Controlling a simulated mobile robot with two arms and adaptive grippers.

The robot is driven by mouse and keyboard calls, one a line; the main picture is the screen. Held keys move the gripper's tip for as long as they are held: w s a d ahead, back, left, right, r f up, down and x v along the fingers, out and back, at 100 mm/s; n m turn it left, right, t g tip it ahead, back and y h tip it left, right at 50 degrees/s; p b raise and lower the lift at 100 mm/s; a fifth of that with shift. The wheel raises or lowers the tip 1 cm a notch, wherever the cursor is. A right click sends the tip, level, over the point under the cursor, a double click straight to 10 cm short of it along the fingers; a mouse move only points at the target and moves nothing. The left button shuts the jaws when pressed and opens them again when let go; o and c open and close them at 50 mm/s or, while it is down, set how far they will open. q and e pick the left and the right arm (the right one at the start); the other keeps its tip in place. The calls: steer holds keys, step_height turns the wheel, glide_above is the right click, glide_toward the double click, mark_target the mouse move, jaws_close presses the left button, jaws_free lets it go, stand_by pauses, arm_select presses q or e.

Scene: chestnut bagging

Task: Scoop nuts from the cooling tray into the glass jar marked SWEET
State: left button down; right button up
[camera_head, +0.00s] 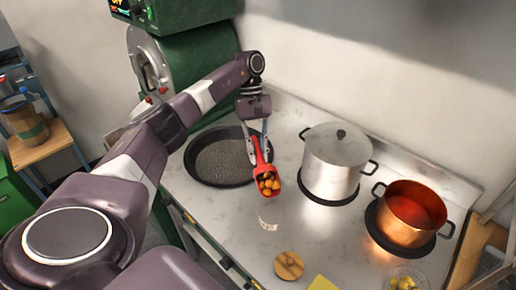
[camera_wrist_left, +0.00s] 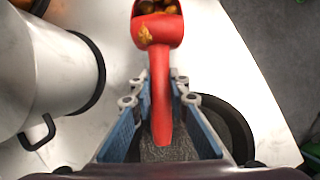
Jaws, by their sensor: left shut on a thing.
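My left gripper (camera_head: 255,146) is shut on the handle of a red scoop (camera_head: 258,157). The scoop also shows in the left wrist view (camera_wrist_left: 160,75), between the two fingers. Several brown-orange nuts (camera_head: 268,184) lie in the scoop's bowl. The bowl is tilted down toward a clear glass jar (camera_head: 270,217) and appears just above it in the head view. The jar's label is too small to read. The dark round cooling tray (camera_head: 195,170) lies left of the scoop; its grey textured floor shows no clear nuts. My right gripper is out of view.
A steel lidded pot (camera_head: 330,170) stands right of the scoop, with a copper pot (camera_head: 408,212) beyond it. A green machine (camera_head: 190,75) stands behind the tray.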

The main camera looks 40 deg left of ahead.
arm_select(q)
steer(key=shift+s+d+r+t+y+p, duration=0.25)
steer(key=shift+s+r+t+y+p, duration=0.2)
steer(key=shift+r+y+p, duration=0.35)
steer(key=shift+s+d+r+t+y+p, duration=0.15)
steer(key=shift+d+r+t+y+p, duration=0.4)
steer(key=shift+p, duration=0.5)
steer(key=d+r+y, duration=0.1)
steer(key=s+r+t+y+p, duration=0.1)
steer(key=shift+s+d+r+t, duration=0.15)
steer(key=shift+d+r+t, duration=0.15)
steer(key=shift+d, duration=0.05)
steer(key=shift+s+d+r+t+y+b, duration=0.3)
steer(key=shift+s+d+r+t+y, duration=0.15)
steer(key=shift+d+y, duration=0.25)
steer(key=shift+s+d+r+t+y+b, duration=0.3)
steer(key=shift+s+d+r+t+y, duration=0.15)
steer(key=shift+d+y, duration=0.2)
steer(key=shift+s+d+r+t+y+b, duration=0.3)
steer(key=shift+s+d+r+t+y, duration=0.15)
steer(key=shift+d+y, duration=0.2)
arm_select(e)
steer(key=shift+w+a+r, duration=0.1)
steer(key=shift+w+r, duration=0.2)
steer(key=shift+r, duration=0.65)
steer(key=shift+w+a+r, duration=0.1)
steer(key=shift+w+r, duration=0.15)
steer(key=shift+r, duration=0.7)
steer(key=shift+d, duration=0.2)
